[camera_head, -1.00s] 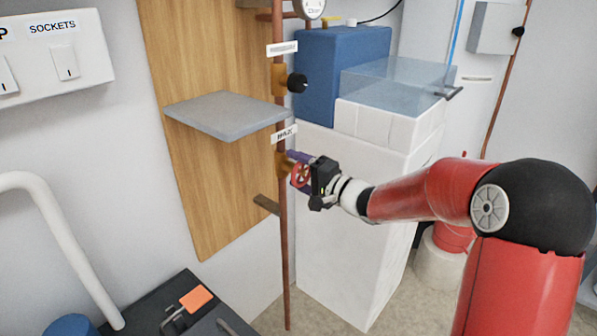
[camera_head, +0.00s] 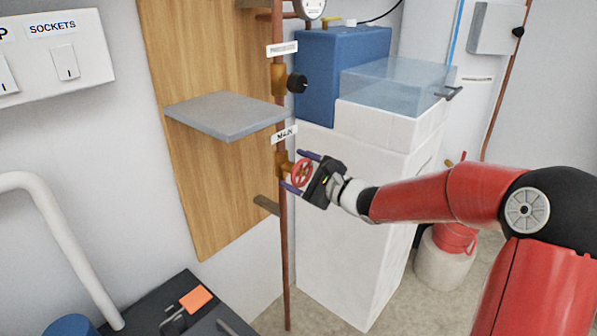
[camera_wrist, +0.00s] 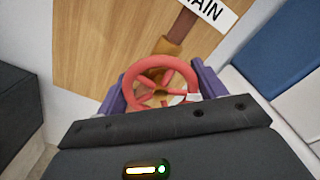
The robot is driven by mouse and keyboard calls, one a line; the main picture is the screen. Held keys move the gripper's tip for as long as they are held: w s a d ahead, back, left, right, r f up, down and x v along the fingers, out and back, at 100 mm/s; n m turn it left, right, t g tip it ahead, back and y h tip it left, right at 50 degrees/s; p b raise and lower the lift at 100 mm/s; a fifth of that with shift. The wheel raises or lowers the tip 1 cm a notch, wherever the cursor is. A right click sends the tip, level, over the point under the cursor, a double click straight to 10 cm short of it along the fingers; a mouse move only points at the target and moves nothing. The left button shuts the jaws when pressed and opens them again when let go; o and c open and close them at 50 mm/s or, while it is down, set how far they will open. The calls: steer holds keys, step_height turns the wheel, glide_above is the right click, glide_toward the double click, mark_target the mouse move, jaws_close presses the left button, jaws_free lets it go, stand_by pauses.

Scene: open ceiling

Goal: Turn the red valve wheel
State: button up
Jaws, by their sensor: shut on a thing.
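The red valve wheel (camera_head: 302,173) sits on a brass fitting on the vertical copper pipe, just below a label reading MAIN. In the wrist view the red valve wheel (camera_wrist: 160,72) shows its rim and spokes, its lower part hidden behind my gripper's dark body. My gripper (camera_head: 296,171) reaches it from the right, with one purple finger above and one below the wheel. In the wrist view the fingers of my gripper (camera_wrist: 161,92) stand at the left and right of the rim, shut on it.
A grey shelf (camera_head: 228,115) juts out above and left of the wheel. A black knob (camera_head: 297,83) is higher on the copper pipe (camera_head: 285,250). A white block stack (camera_head: 345,250) stands close behind my gripper. A wooden board (camera_head: 200,170) backs the pipe.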

steer(key=m, duration=0.4)
steer(key=shift+m, duration=0.3)
stand_by(0.3)
steer(key=o, duration=1)
steer(key=shift+c, duration=0.2)
steer(key=shift+d, duration=0.1)
steer(key=v, duration=0.7)
steer(key=shift+s+d, duration=0.25)
steer(key=shift+d, duration=0.1)
